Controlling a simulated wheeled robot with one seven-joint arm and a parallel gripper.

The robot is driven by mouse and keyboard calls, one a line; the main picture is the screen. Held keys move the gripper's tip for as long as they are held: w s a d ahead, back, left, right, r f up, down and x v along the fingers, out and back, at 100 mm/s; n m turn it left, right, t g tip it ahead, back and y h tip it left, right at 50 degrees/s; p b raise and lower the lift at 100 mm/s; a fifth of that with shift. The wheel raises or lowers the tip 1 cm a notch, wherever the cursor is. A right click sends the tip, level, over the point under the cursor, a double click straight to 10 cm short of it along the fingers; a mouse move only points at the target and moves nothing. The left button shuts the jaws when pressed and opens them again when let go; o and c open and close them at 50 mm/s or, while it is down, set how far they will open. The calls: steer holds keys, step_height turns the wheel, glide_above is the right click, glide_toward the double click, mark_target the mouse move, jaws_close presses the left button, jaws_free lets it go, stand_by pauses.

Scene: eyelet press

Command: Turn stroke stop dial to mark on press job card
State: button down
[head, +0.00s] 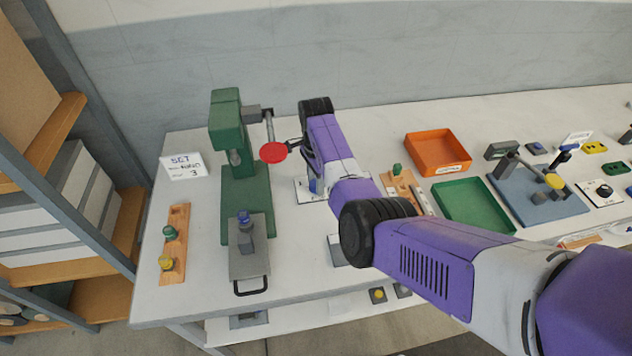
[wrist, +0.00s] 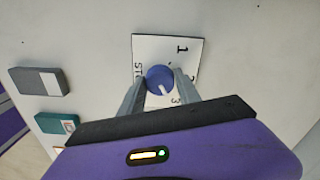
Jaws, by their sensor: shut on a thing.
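The stroke stop dial (wrist: 158,80) is a round blue knob with a white pointer line, on a white plate (wrist: 185,42). The plate carries "1" at the top, a partly hidden mark at right, "3" at lower right and lettering at left. The pointer aims to the lower right, roughly toward the "3". My gripper (wrist: 158,88) is shut on the dial, one finger on each side. In the head view the plate (head: 302,196) shows on the table below my wrist, with a bit of the blue dial (head: 315,186). The job card (head: 184,165) reads "SET", a blurred line and "3".
An orange tray (head: 438,152), a green tray (head: 475,207) and a blue fixture board (head: 540,195) are at right.

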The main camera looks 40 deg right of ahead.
steer(key=shift+r, duration=0.1)
stand_by(0.3)
steer(key=c, duration=0.9)
jaws_free()
steer(key=shift+o, duration=0.2)
steer(key=shift+r+b, duration=0.55)
steer(key=shift+r, duration=3.35)
